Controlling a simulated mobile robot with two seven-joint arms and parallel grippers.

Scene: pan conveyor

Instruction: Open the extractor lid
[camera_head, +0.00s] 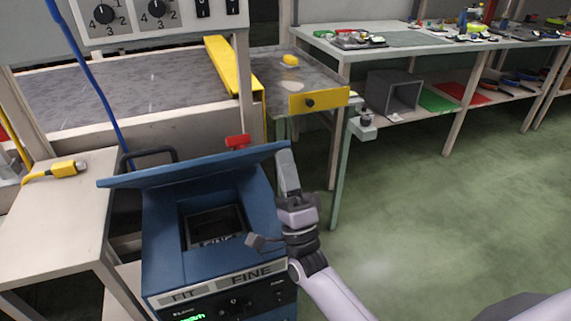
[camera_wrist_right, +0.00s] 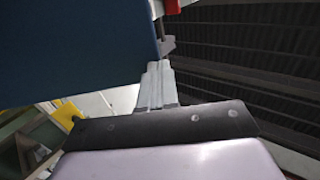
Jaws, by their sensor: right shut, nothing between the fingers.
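The blue extractor (camera_head: 158,240) stands low in the head view, with a dark rectangular opening in its top. Its blue lid (camera_head: 200,165) is raised and tilted up behind that opening. My right gripper (camera_head: 284,155) is shut and empty, its fingers at the lid's right end; I cannot tell whether they touch it. In the right wrist view, the shut fingers (camera_wrist_right: 157,70) point up beside a large blue panel (camera_wrist_right: 75,50), which appears to be the lid. My left gripper is not in view.
A beige side table (camera_head: 60,225) with a yellow connector (camera_head: 66,169) stands left of the extractor. Behind are a conveyor (camera_head: 120,85) and a yellow-fronted tray (camera_head: 325,98). A workbench (camera_head: 420,45) stands at the back right. The green floor on the right is clear.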

